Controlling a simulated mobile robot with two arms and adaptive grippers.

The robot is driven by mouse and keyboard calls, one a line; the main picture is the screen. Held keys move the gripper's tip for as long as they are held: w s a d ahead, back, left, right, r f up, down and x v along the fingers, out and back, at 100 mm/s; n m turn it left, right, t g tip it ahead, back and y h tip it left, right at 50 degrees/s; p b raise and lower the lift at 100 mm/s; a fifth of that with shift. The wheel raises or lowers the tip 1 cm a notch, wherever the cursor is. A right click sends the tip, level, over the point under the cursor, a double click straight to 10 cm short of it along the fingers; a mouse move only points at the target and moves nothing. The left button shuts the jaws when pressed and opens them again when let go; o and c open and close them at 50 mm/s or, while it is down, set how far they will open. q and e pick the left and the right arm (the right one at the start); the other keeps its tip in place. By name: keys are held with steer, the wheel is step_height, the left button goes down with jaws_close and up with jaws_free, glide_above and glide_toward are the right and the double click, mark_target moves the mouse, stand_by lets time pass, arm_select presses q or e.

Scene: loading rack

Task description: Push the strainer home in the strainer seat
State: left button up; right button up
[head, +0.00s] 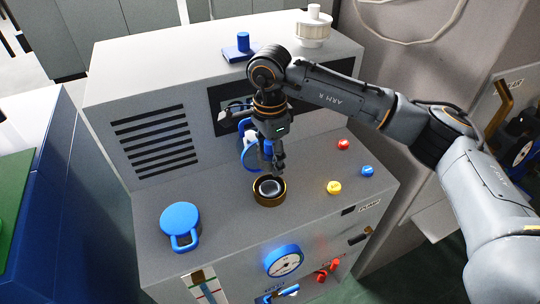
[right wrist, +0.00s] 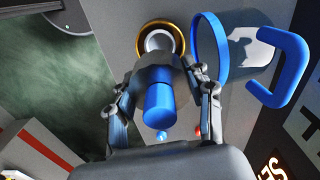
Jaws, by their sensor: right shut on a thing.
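The strainer, a grey round body (right wrist: 150,73) with a blue knob (right wrist: 160,103), sits between the fingers of my right gripper (right wrist: 164,88) in the right wrist view. In the head view my right gripper (head: 275,165) points down just above the strainer seat, and its fingers hide most of the strainer. The strainer seat is a brass ring (head: 269,200) with a pale inside, on the grey machine top. In the right wrist view the ring (right wrist: 171,28) shows partly behind the strainer body. I cannot tell whether they touch. My left gripper is not in view.
A clear jug with a blue rim and handle (right wrist: 286,75) stands close beside the seat. A blue lid (head: 180,216) lies at left. Red, yellow and blue buttons (head: 334,187) are at right. A blue block (head: 242,47) and white pot (head: 313,30) stand on the upper shelf.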

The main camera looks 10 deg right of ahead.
mark_target(270, 147)
steer(key=shift+b, duration=0.6)
stand_by(0.7)
steer(key=shift+f+b, duration=3.9)
steer(key=shift+f, duration=0.55)
steer(key=o, duration=1.3)
steer(key=shift+o, duration=0.2)
step_height(270, 147, up, 12)
